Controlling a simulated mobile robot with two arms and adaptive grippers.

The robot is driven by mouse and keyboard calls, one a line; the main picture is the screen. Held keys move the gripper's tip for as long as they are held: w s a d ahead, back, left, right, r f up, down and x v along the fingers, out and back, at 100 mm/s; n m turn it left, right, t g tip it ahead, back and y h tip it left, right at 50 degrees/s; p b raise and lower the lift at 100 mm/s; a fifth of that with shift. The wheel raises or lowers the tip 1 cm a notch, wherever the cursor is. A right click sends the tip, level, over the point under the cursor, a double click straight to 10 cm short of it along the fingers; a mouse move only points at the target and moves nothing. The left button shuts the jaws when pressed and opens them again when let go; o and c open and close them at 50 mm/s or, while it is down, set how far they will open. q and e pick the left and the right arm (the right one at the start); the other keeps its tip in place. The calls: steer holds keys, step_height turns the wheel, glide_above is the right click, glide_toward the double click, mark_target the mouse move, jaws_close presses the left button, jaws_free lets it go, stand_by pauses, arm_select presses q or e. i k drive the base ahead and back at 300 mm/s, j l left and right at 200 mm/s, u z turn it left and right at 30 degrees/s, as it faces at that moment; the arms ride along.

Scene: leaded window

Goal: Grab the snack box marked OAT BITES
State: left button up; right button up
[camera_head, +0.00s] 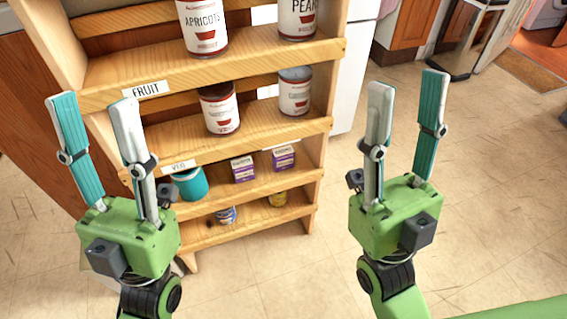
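Two small purple-and-white boxes stand on the third shelf down of the wooden rack, a left one (243,169) and a right one (283,158). Their print is too small to read, so I cannot tell which, if either, is marked OAT BITES. My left gripper (93,100) is open and empty, in front of the rack's left side. My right gripper (408,82) is open and empty, to the right of the rack over the floor. Both point up the picture, apart from the boxes.
Tiled floor (480,200) is clear at right.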

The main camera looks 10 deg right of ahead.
mark_target(243, 169)
steer(key=u, duration=0.2)
steer(key=l+u, duration=0.4)
steer(key=l, duration=0.15)
steer(key=l+u, duration=0.45)
steer(key=k+l, duration=0.1)
steer(key=l, duration=0.7)
steer(key=k+l+u, duration=0.1)
steer(key=l, duration=0.25)
steer(key=k+l, duration=0.15)
steer(key=l, duration=0.25)
